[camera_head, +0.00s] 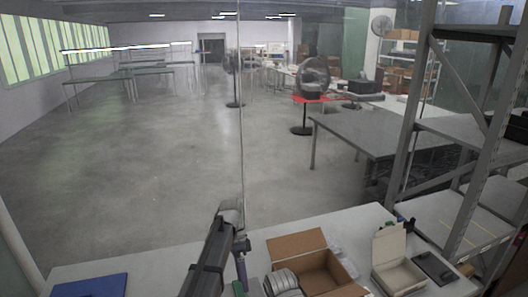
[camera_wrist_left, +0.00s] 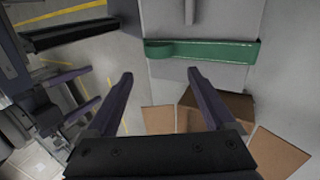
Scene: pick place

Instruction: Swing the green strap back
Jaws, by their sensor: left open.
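The green strap (camera_wrist_left: 220,50) lies across the upper middle of the left wrist view, with a rounded loop at its left end. In the head view a small green piece (camera_head: 238,288) shows at the bottom edge; I cannot tell if it is the strap. My left gripper (camera_wrist_left: 160,74) is open and empty, its dark purple fingers apart and below the strap in the wrist view, not touching it. In the head view my left gripper (camera_head: 241,268) points down over the table's front. Another pair of purple fingers (camera_wrist_left: 95,83), seemingly my right gripper, is spread apart at the left of the wrist view.
An open brown cardboard box (camera_head: 318,272) stands on the white table (camera_head: 340,228), beside a grey ribbed object (camera_head: 283,281). An open cream box (camera_head: 393,262) and a dark flat item (camera_head: 434,267) lie right. A blue mat (camera_head: 92,287) lies left. A metal rack (camera_head: 478,150) stands right.

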